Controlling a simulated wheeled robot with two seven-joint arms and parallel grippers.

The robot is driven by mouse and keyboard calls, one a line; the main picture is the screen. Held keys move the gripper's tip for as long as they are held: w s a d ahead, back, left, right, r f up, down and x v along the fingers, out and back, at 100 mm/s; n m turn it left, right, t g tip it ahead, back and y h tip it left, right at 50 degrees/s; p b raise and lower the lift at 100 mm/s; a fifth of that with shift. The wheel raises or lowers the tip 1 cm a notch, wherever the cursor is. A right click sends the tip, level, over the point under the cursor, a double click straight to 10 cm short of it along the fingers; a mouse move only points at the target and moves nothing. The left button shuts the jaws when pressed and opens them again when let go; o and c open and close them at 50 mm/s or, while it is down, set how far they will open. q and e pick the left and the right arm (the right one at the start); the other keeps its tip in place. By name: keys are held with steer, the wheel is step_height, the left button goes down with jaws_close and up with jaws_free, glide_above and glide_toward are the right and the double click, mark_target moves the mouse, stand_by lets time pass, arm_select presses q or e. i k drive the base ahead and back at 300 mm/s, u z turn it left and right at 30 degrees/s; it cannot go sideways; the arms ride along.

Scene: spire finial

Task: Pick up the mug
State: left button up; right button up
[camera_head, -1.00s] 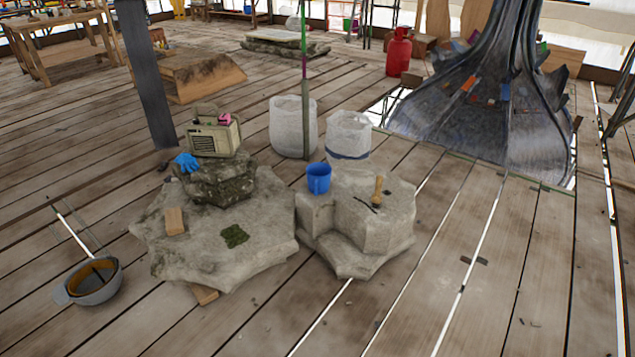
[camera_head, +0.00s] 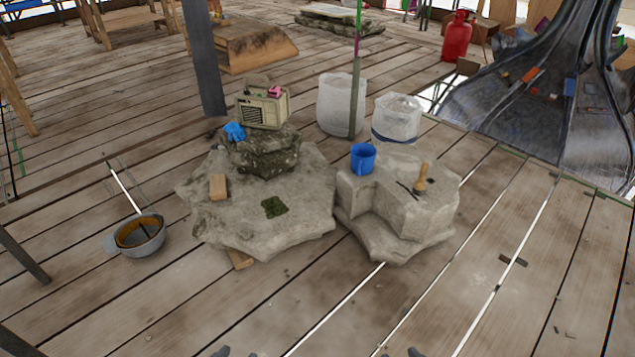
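The blue mug (camera_head: 362,160) stands upright on the top of the right-hand pale stone block (camera_head: 405,200), near its back left edge. Its handle shows on its left side. Small dark tips show at the bottom edge of the picture, apparently my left gripper (camera_head: 235,353) and my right gripper (camera_head: 414,352). Both are almost wholly cut off by the frame, well in front of the stones and far from the mug. Whether they are open or shut does not show.
A wooden-handled tool (camera_head: 421,178) stands right of the mug. A wide stone (camera_head: 300,215) at left bears a radio (camera_head: 262,106) and blue gloves (camera_head: 235,131). White sacks (camera_head: 397,119) and a thin pole (camera_head: 356,70) stand behind. A bucket (camera_head: 140,236) sits at left. The front floor is clear.

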mark_target(362, 155)
steer(key=z, duration=1.65)
steer(key=i, duration=2.1)
steer(key=u, duration=2.85)
steer(key=i, duration=1)
steer(key=u, duration=0.05)
